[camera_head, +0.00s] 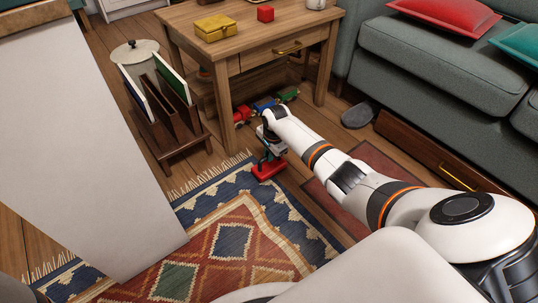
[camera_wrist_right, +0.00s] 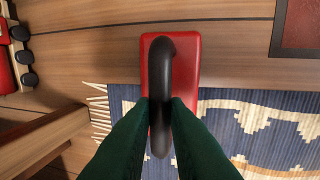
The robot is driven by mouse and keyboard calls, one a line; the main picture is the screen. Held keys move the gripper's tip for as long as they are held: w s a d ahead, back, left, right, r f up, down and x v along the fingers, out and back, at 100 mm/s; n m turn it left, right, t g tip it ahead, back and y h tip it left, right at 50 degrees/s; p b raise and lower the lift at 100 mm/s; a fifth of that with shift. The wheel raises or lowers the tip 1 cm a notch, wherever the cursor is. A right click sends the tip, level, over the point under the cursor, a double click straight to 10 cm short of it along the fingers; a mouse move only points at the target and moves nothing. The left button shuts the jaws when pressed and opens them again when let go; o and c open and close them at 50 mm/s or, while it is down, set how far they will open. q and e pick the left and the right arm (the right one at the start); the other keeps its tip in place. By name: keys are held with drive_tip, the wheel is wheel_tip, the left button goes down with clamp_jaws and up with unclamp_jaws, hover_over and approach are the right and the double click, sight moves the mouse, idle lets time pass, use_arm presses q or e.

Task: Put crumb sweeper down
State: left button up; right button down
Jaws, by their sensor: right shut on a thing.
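The crumb sweeper (camera_head: 268,169) has a red body and a black curved handle. In the right wrist view its red body (camera_wrist_right: 187,65) lies below the handle (camera_wrist_right: 160,75), over the border between wooden floor and the rug's fringed edge. My right gripper (camera_wrist_right: 160,108) has its dark green fingers shut on the black handle. In the head view my right gripper (camera_head: 268,152) is low, near the rug's far edge by the table. I cannot tell whether the sweeper touches the floor. My left gripper is not in view.
A wooden side table (camera_head: 262,55) stands behind, with a toy train (camera_head: 265,104) beneath it. A magazine rack (camera_head: 170,115) is at left. The patterned rug (camera_head: 235,243) lies in front, and a grey sofa (camera_head: 440,60) with an open drawer (camera_head: 440,160) is at right.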

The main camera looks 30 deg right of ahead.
drive_tip(key=shift+f, duration=0.15)
drive_tip(key=c, duration=1.4)
unclamp_jaws()
